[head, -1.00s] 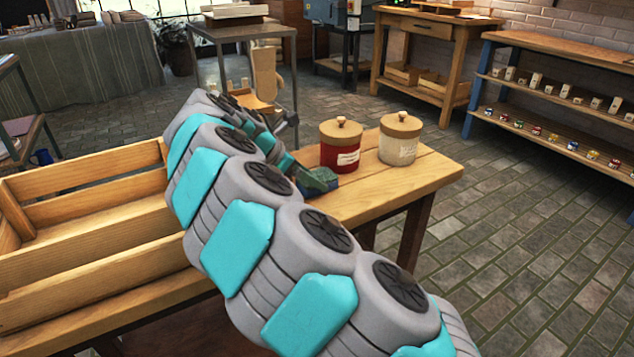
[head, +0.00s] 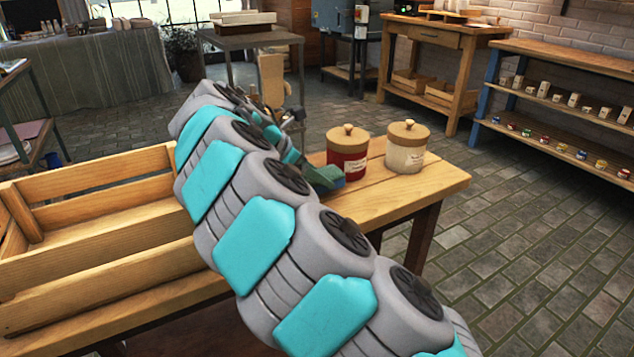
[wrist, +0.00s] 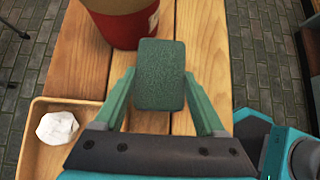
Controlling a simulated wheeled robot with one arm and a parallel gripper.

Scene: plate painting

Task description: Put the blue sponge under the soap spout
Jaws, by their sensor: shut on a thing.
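My gripper (wrist: 160,88) is shut on a dark green-blue sponge (wrist: 160,62), a rectangular block with a rough face, in the wrist view. The fingers press on its left and right sides. The sponge is over the wooden table, just in front of a red jar (wrist: 122,25); I cannot tell whether it touches the table or the jar. In the head view my gripper (head: 325,177) is small and partly behind my arm, beside the red jar (head: 347,165). I cannot make out a soap spout in either view.
A cream jar (head: 406,150) stands right of the red one on the table (head: 430,182). A wooden crate (head: 100,257) is at the left. In the wrist view a wooden tray (wrist: 32,160) holds a white lump (wrist: 57,127). Open floor (head: 520,250) lies to the right.

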